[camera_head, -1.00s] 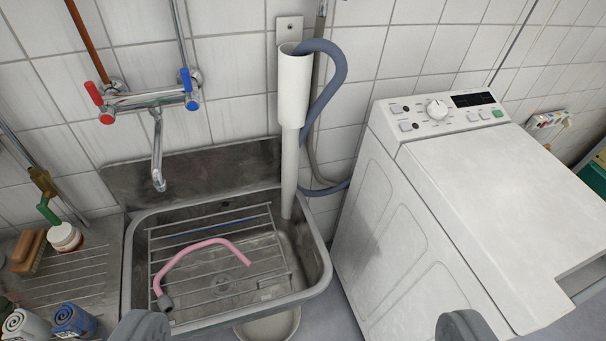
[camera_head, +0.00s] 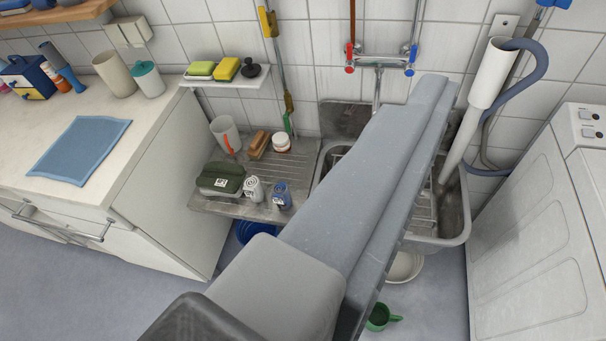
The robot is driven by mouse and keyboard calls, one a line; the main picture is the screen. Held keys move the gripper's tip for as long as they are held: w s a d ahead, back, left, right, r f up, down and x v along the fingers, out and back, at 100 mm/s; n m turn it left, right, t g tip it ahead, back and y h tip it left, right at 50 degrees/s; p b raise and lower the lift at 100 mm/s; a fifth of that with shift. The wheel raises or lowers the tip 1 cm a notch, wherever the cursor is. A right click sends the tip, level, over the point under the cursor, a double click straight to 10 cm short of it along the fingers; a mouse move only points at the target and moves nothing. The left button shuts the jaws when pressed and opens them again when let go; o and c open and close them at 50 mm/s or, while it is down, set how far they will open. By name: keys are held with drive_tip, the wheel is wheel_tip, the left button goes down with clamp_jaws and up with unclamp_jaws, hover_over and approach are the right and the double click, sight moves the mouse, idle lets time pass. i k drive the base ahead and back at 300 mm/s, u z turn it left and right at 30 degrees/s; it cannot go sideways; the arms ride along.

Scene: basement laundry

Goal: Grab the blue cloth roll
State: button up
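The blue cloth roll (camera_head: 281,193) stands near the front edge of the metal drainboard (camera_head: 228,207), its spiral end showing. A similar pale grey roll (camera_head: 253,189) stands just to its left. A large grey link of my own arm crosses the picture from the bottom centre to the upper right, passing to the right of the blue roll and hiding much of the sink. My gripper's fingertips do not show in this view.
A dark green bundle (camera_head: 221,178), a brush (camera_head: 259,145), a white jar (camera_head: 281,142) and a grey cup (camera_head: 226,137) crowd the drainboard. A counter with a blue cloth (camera_head: 80,150) stands left, a white washing machine (camera_head: 540,230) right. Floor at lower left is clear.

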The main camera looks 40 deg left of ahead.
sight(280, 195)
drive_tip(key=u, duration=1.1)
drive_tip(key=k, duration=0.6)
drive_tip(key=z, duration=0.45)
drive_tip(key=i, duration=1.25)
